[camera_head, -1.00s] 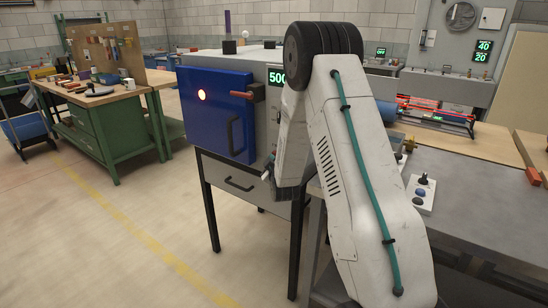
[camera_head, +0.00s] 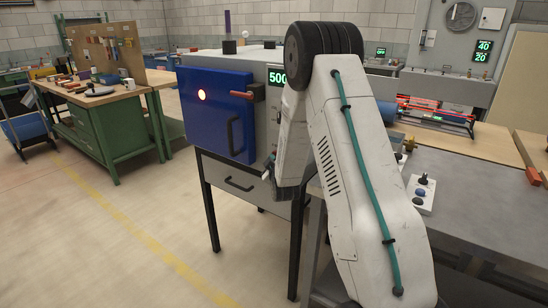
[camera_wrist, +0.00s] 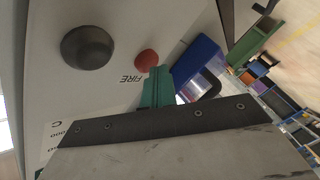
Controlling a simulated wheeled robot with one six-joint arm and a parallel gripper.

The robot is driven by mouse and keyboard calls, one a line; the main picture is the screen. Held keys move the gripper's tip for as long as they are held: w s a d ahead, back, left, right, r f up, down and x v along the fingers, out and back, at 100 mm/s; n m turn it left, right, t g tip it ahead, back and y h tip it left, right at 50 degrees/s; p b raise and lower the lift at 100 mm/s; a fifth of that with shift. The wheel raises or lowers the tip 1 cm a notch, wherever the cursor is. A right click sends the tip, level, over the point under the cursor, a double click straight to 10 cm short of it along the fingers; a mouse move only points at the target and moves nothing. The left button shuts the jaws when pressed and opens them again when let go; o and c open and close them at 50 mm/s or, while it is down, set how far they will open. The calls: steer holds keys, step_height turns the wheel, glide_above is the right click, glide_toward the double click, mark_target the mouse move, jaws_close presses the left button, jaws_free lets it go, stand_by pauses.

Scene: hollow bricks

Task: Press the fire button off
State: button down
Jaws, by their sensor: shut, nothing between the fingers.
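The red fire button (camera_wrist: 147,59) sits on the grey side panel of the furnace in the wrist view, beside the printed word FIRE (camera_wrist: 131,80). My gripper (camera_wrist: 158,71) shows as green fingers, shut and empty, with tips just below and right of the button in the picture. I cannot tell whether they touch it. In the head view the furnace (camera_head: 260,131) has a blue door (camera_head: 213,125) with an orange-glowing peephole, and a green display (camera_head: 277,77) reading 500. My arm hides the button there and most of the gripper.
A black knob (camera_wrist: 87,48) is on the same panel, left of the button. A red-handled latch (camera_head: 243,95) is on the door front. A grey bench (camera_head: 475,190) with a small button box (camera_head: 421,194) stands to the right.

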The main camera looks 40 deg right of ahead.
steer(key=s+a, duration=0.2)
steer(key=a, duration=0.3)
steer(key=shift+a, duration=0.35)
stand_by(0.4)
